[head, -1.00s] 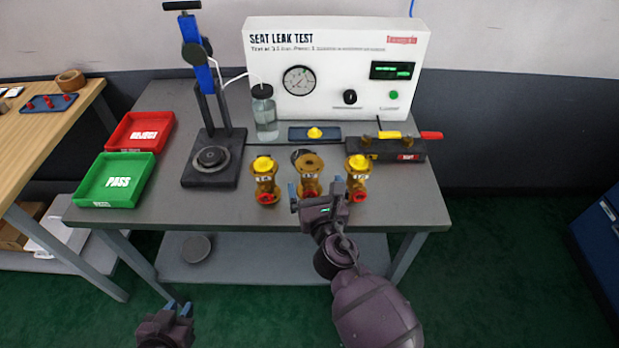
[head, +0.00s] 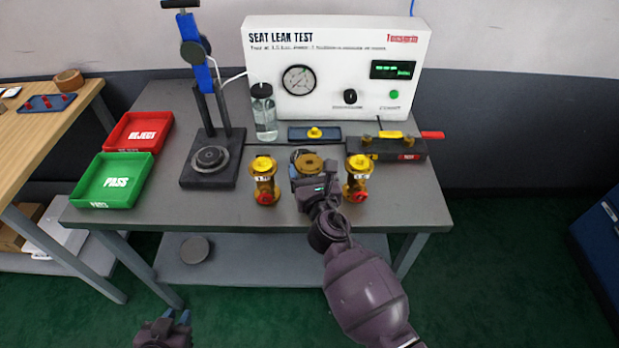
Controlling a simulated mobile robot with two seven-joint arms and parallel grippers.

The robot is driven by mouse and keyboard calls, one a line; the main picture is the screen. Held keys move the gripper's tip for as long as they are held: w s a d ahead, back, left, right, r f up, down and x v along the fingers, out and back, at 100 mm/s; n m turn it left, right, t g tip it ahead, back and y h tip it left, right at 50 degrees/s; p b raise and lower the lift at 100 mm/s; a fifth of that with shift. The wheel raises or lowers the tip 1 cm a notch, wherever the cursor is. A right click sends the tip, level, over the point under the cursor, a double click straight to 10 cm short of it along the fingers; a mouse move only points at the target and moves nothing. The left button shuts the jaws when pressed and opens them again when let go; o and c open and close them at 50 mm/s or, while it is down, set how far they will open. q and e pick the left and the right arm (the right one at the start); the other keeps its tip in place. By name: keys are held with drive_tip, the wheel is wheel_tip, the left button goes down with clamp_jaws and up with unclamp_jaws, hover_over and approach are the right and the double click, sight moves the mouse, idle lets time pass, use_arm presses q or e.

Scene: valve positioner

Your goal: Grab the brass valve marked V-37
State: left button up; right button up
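Three brass valves stand in a row on the grey bench: a left valve (head: 264,182) and a right valve (head: 357,180), each with a yellow top and red front part, and a middle valve (head: 308,163) with a bare brass top. Small white tags show on the outer two, too small to read surely; I cannot tell which is V-37. My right gripper (head: 311,180) is at the middle valve and hides its front and lower part. I cannot tell whether its fingers have closed on it. My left gripper (head: 177,316) is low at the front, away from the bench, fingers apart and empty.
A press stand (head: 208,160), a green PASS tray (head: 115,182) and a red REJECT tray (head: 139,133) are to the left. Behind are a bottle (head: 264,115), a small blue tray (head: 300,133) and the leak tester (head: 337,65). A dark fixture (head: 392,150) stands to the right.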

drive_tip(key=c, duration=1.2)
drive_tip(key=shift+r, duration=0.15)
drive_tip(key=shift+c, duration=0.3)
drive_tip(key=shift+r, duration=0.1)
